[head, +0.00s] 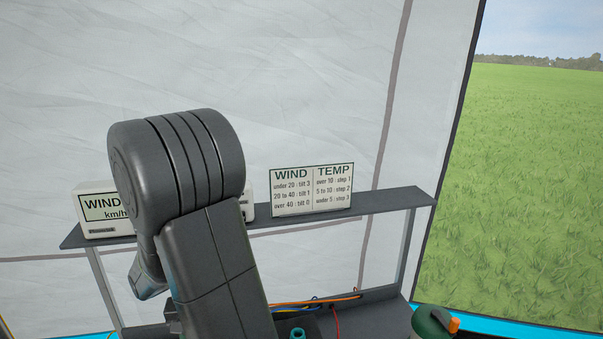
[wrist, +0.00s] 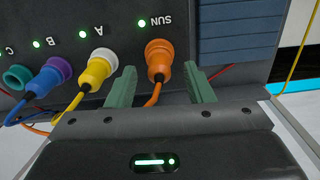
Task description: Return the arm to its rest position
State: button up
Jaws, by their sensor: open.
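My gripper (wrist: 160,70) is open, with its two green fingers apart on either side of an orange plug (wrist: 160,75). The plug sits in the panel (wrist: 110,18) at the label SUN, its orange cord running down between the fingers. I cannot tell whether either finger touches it; gaps show on both sides. In the head view my dark grey arm rises from the bottom in front of the shelf, bent at a large rounded joint. My gripper is not visible there.
A yellow plug (wrist: 98,72) and a blue plug (wrist: 50,82) stand left of the fingers; lit green lights mark the panel. In the head view a shelf (head: 385,200) holds a WIND/TEMP card (head: 312,189) and a WIND display (head: 98,212) behind my arm. A green object (head: 430,322) stands lower right.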

jog(key=shift+r+p, duration=1.7)
jog(key=shift+r, duration=1.1)
jog(key=shift+s+d, duration=0.1)
jog(key=shift+d, duration=0.05)
